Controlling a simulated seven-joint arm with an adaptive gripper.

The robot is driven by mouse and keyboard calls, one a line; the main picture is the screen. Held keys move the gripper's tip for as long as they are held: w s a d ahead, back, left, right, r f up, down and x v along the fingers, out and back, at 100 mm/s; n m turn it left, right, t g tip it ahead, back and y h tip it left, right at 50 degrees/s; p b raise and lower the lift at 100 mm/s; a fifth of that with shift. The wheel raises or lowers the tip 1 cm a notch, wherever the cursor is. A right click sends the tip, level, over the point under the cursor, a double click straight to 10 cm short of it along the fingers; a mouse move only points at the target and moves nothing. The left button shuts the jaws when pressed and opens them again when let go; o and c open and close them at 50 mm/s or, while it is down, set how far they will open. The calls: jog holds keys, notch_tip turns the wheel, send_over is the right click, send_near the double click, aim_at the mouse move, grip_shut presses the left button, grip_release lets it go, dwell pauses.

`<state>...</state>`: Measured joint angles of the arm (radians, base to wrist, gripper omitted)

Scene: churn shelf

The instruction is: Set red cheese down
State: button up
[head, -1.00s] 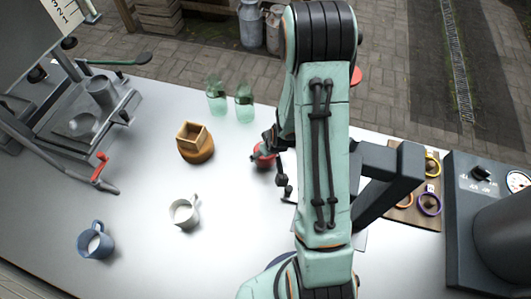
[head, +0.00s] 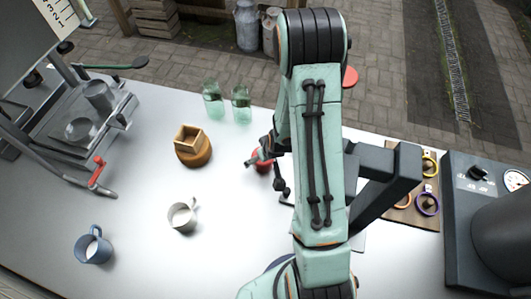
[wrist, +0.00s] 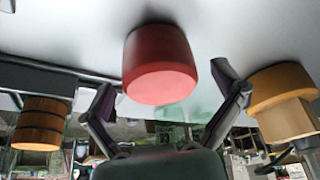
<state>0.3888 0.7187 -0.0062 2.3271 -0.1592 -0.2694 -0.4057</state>
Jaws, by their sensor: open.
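The red cheese (head: 264,168) rests on the white table under my gripper, partly covered by it in the head view. In the wrist view, which looks upside down, the red cheese (wrist: 160,62) is a short round block with its base against the table surface. My gripper (wrist: 168,85) is open, with one finger on each side of the cheese and a visible gap to each. The gripper also shows in the head view (head: 267,172), small and partly hidden by my arm.
Two green bottles (head: 241,104) stand behind. A white mug (head: 182,217) and blue mug (head: 92,248) stand in front left.

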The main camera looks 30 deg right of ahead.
jog(key=v, duration=1.1)
jog(key=s+a+r+g, duration=0.2)
jog(key=s+a+r, duration=0.3)
jog(key=s, duration=0.3)
jog(key=s+a+r+n+g, duration=0.1)
jog(key=s+a+r+g, duration=0.1)
jog(key=s+a+r, duration=0.4)
jog(key=shift+s+r+g+y, duration=0.4)
jog(key=shift+s+r, duration=0.5)
